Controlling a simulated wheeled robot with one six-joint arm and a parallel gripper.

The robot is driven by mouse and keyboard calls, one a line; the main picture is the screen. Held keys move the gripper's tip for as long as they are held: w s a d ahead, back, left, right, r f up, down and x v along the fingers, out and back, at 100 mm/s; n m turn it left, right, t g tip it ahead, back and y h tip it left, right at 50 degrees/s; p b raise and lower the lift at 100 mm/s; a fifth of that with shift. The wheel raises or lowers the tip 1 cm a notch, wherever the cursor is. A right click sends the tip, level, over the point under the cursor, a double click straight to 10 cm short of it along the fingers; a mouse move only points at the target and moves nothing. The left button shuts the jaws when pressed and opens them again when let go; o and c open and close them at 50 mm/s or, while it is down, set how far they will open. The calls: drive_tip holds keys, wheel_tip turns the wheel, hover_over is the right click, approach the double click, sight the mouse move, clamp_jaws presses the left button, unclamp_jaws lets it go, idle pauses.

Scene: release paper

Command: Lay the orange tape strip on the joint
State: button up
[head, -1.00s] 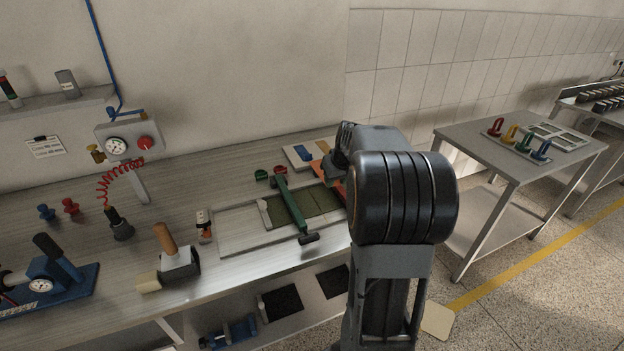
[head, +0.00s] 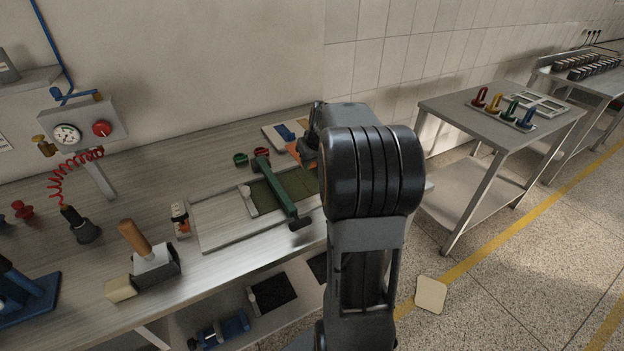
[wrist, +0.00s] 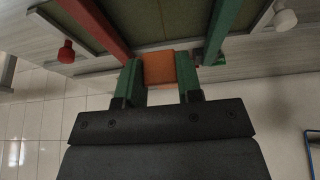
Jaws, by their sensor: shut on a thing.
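My gripper (wrist: 159,85) is shut on an orange tape strip (wrist: 160,68) in the wrist view, with one green finger on each side of it. Olive-green panels (wrist: 150,12) lie beyond the strip, with a thin joint line between them. In the head view the panels (head: 288,185) lie in a pale board (head: 215,222) on the bench. My arm hides their right part and my fingers. I cannot tell the gap between strip and panels.
A green bar (head: 277,188) crosses the board; a red bar (wrist: 95,22) shows in the wrist view. A wooden-handled block (head: 150,262) stands at the bench front. A table (head: 455,112) stands at right.

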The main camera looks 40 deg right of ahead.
drive_tip(key=b, duration=0.3)
hover_over(310, 193)
drive_tip(key=s, duration=0.1)
wheel_tip(310, 193, down, 4)
drive_tip(key=shift+s+a+f, duration=0.1)
drive_tip(key=shift+s, duration=0.05)
drive_tip(key=shift+s+f+b, duration=0.1)
drive_tip(key=shift+s+b, duration=0.05)
drive_tip(key=shift+b, duration=0.15)
drive_tip(key=shift+f+b, duration=2.2)
drive_tip(key=shift+f, duration=0.6)
drive_tip(key=shift+f+b, duration=0.5)
drive_tip(key=o, duration=0.8)
drive_tip(key=shift+c, duration=0.2)
